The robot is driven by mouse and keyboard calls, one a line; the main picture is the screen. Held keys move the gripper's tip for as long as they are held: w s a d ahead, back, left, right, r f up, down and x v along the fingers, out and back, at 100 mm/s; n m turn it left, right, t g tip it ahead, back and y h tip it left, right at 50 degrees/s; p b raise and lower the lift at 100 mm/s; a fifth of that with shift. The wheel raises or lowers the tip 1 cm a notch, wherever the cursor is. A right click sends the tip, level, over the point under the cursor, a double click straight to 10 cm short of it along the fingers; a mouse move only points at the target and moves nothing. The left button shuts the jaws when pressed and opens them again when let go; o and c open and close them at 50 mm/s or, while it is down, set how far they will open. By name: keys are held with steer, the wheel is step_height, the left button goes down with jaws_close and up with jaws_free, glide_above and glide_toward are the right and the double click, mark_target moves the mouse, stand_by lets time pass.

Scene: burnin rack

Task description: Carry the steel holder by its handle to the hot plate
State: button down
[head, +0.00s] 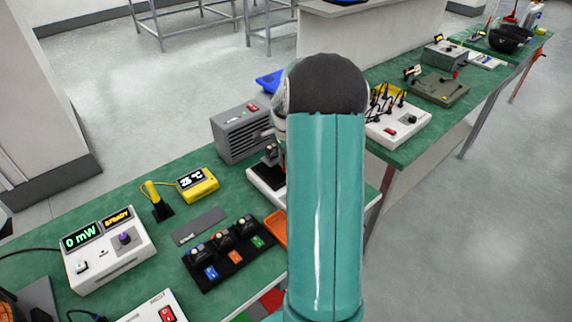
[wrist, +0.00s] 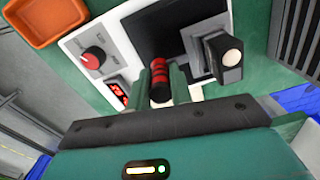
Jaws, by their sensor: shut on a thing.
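My gripper (wrist: 162,90) is shut on a red and black ridged handle (wrist: 159,74), which stands between its two green fingers in the wrist view. A grey and black block with a round white face (wrist: 228,58), likely the steel holder's body or its load, is just right of the handle. Its link to the handle is not clear. The hot plate (wrist: 92,42) has a white case, a red knob, a red display and a dark top behind the block. I cannot tell whether the block touches that top. In the head view my arm hides the gripper and much of the hot plate (head: 262,192).
An orange tray (wrist: 45,20) lies beside the hot plate. A grey vented box (head: 240,132) stands behind it. A black rack with several modules (head: 236,258), a yellow thermometer (head: 197,184) and a power meter (head: 108,252) stand on the green bench to the left.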

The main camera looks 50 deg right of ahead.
steer(key=shift+f, duration=0.9)
steer(key=shift+f, duration=0.1)
steer(key=c, duration=1.3)
jaws_free()
steer(key=shift+o, duration=0.2)
